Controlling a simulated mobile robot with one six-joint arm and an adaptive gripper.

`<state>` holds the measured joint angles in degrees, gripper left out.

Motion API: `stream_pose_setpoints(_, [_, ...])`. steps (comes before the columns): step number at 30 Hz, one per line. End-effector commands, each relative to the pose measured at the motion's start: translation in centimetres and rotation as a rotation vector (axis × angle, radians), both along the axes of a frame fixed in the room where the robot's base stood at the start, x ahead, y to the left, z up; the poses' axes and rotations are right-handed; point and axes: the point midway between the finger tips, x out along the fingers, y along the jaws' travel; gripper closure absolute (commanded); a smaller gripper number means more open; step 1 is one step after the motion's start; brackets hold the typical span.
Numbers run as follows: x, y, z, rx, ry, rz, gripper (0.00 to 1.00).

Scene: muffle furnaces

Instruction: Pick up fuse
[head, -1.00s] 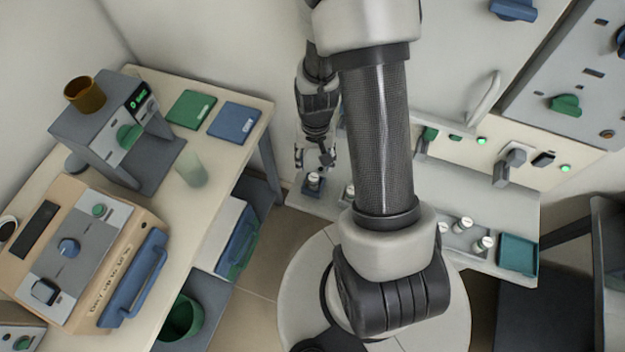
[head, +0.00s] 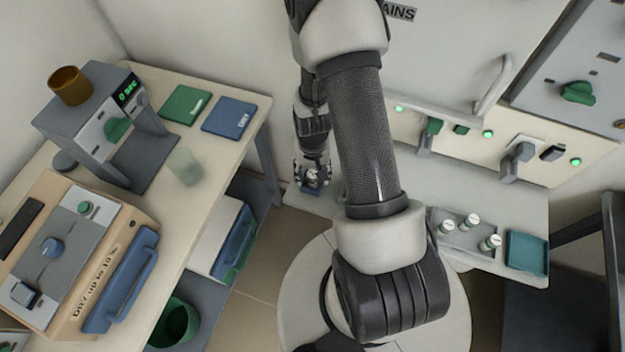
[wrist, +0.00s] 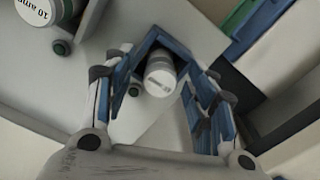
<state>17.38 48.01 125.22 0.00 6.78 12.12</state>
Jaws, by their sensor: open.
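A fuse (wrist: 160,78), a pale cylinder with a printed band, sits between the two fingers of my gripper (wrist: 163,92) in the wrist view. The fingers are open on both sides of it, and I cannot tell whether either touches it. Blue parts frame the fuse at its far side. In the head view my gripper (head: 313,178) is low at the left end of the pale bench, over a blue piece, and hides the fuse. A second fuse (wrist: 40,10), marked "10 amp", is at the upper left of the wrist view.
Several more fuses, one here (head: 471,222), stand in a grey tray (head: 463,239) on the bench. A teal tray (head: 527,251) is at the bench's right end. A panel with switches and green lamps (head: 487,134) rises behind. A table with devices (head: 226,160) stands at left.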

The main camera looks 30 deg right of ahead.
Motion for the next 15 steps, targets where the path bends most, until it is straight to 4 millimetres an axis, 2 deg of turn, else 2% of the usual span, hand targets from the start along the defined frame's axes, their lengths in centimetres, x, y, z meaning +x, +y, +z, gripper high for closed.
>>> stream_pose_setpoints(4, [0.03, -0.01, 0.15, 0.0, -0.001, 0.0, 0.5])
stream_pose_setpoints(15, [0.01, 0.0, 0.15, 0.0, 0.0, 0.0, 0.74])
